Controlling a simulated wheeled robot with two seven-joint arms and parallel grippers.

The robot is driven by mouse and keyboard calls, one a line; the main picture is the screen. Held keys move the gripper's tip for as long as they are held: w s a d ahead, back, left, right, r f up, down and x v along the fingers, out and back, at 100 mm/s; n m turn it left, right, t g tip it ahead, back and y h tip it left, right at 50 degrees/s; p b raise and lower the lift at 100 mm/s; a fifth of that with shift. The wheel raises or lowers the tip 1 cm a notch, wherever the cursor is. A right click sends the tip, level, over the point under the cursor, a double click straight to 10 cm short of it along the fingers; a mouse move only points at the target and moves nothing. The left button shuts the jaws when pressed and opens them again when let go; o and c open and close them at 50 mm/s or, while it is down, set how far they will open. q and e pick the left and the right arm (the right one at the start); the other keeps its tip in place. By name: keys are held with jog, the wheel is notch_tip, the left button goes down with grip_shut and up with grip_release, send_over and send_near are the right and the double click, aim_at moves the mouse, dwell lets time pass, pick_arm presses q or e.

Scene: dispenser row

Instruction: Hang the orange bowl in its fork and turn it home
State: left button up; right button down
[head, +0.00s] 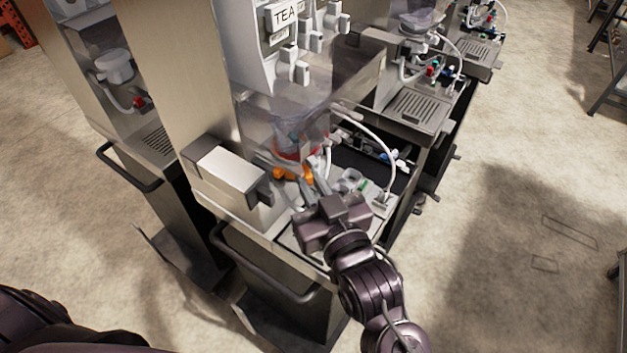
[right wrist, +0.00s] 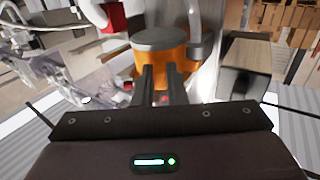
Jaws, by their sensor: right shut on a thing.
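The orange bowl (right wrist: 163,68) has a grey top and stands roughly upright between the fingers of my right gripper (right wrist: 164,88). In the head view, part of the orange bowl (head: 286,173) shows below a clear hopper (head: 303,125). My right gripper (head: 318,188) reaches in over the counter from the front and is shut on the bowl. The fork cannot be made out clearly, so I cannot tell whether the bowl sits in it. My left gripper is out of view.
A steel box (head: 228,174) stands left of the bowl, close beside it. White hoses (head: 372,130) curve down on the right. A TEA sign (head: 285,15) and taps are above. A dark handle bar (head: 265,265) runs along the cabinet front. The floor at right is clear.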

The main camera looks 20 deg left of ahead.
jog(key=c, duration=1.4)
grip_release()
